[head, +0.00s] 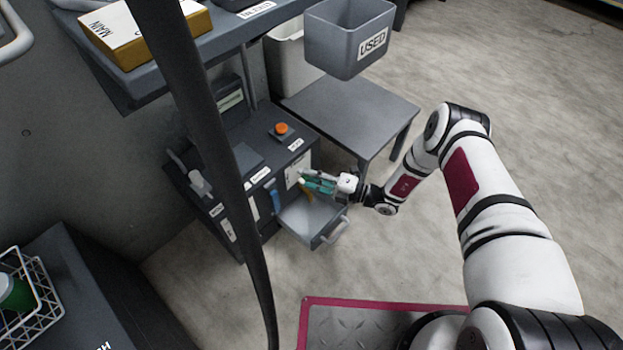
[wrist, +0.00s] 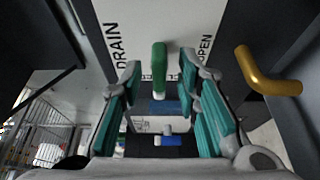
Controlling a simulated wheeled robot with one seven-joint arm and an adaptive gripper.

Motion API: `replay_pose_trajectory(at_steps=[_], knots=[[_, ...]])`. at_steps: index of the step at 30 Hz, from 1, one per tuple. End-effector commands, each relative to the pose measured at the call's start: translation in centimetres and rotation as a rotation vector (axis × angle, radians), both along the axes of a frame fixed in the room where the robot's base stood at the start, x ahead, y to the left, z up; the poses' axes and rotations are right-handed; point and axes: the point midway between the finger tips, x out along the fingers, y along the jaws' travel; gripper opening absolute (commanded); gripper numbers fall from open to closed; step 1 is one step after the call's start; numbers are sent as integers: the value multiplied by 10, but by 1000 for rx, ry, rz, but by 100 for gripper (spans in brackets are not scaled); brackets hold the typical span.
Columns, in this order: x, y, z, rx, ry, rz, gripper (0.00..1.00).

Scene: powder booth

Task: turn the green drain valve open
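The green drain valve handle (wrist: 159,68) is in the wrist view at upper middle, in front of a white plate lettered DRAIN on its left and OPEN on its right. My gripper (wrist: 160,80) has its teal finger pads apart, one on each side of the handle, with gaps visible between pads and handle. In the head view my gripper (head: 317,183) is at the front of the dark machine (head: 240,165), above a pulled-out grey drawer (head: 310,215). The green handle cannot be made out clearly there, as my fingers cover that spot.
A yellow handle (wrist: 268,78) stands close to the right of my fingers in the wrist view. A blue lever (head: 275,196) is left of my gripper in the head view. A grey table (head: 350,115) stands behind; a USED bin (head: 345,45) is above it. Open floor lies right.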

Motion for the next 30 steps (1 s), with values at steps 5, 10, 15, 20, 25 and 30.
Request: replay_pose_trajectory(at_steps=[5, 10, 15, 20, 25, 30], knots=[[0, 1, 0, 0, 0, 0, 30], [0, 1, 0, 0, 0, 0, 10], [0, 1, 0, 0, 0, 0, 0], [0, 0, 0, -4, -5, -1, 0], [1, 0, 2, -31, -39, -3, 0], [1, -1, 3, -90, -114, -3, 0]])
